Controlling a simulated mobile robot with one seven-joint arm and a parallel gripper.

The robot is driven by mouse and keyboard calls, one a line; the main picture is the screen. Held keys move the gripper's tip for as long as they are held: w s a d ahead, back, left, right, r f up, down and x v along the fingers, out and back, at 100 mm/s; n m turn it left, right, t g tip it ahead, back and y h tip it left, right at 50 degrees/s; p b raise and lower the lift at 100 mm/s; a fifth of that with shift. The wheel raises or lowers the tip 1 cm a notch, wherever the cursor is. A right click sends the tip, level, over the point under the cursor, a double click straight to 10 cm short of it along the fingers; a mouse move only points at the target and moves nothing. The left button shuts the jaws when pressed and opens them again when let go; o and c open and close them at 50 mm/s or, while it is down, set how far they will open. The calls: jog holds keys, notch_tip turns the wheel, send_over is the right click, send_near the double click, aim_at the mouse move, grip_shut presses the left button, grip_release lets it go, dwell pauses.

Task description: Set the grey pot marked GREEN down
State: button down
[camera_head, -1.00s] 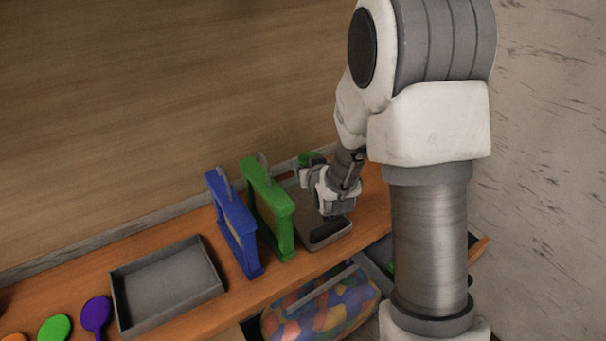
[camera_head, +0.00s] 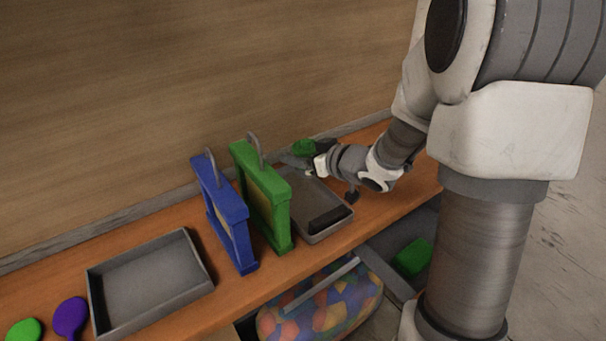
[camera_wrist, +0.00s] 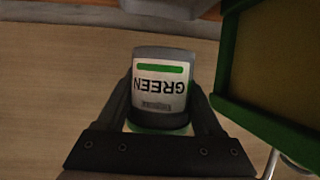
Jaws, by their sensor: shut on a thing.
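The grey pot marked GREEN (camera_wrist: 153,53) is between the fingers of my gripper (camera_wrist: 163,112) in the wrist view. Its white label with a green bar appears upside down there, and a green rim shows at its lower end. In the head view, my gripper (camera_head: 312,163) reaches in roughly level from the right, near the back of the table. The pot's green top (camera_head: 304,147) shows just above the fingers, at the far end of a grey tray (camera_head: 345,226). The pot's base is mostly hidden, so I cannot tell whether it touches anything.
A green frame (camera_head: 279,220) stands just left of the tray, close to the pot; it also fills the right of the wrist view (camera_wrist: 224,60). A blue frame (camera_head: 236,225) stands beyond it. A dark block (camera_head: 330,219) lies in the tray. An empty grey tray (camera_head: 150,280) lies farther left.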

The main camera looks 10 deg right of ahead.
aim_at(303, 204)
jog(key=shift+s+f+n+g+y+b, duration=0.2)
jog(key=shift+s+f+n+y+b, duration=0.2)
jog(key=shift+s, duration=0.3)
jog(key=shift+s+f+n+g+y+b, duration=0.2)
jog(key=shift+s+f+n+y+b, duration=0.1)
jog(key=shift+s+f+n+b, duration=0.25)
notch_tip(303, 204, down, 7)
jog(key=b, duration=0.7)
jog(key=shift+s+r, duration=0.1)
jog(key=shift+r, duration=0.1)
jog(key=shift+f+b, duration=0.35)
jog(key=shift+f, duration=0.25)
grip_release()
jog(key=shift+d, duration=0.1)
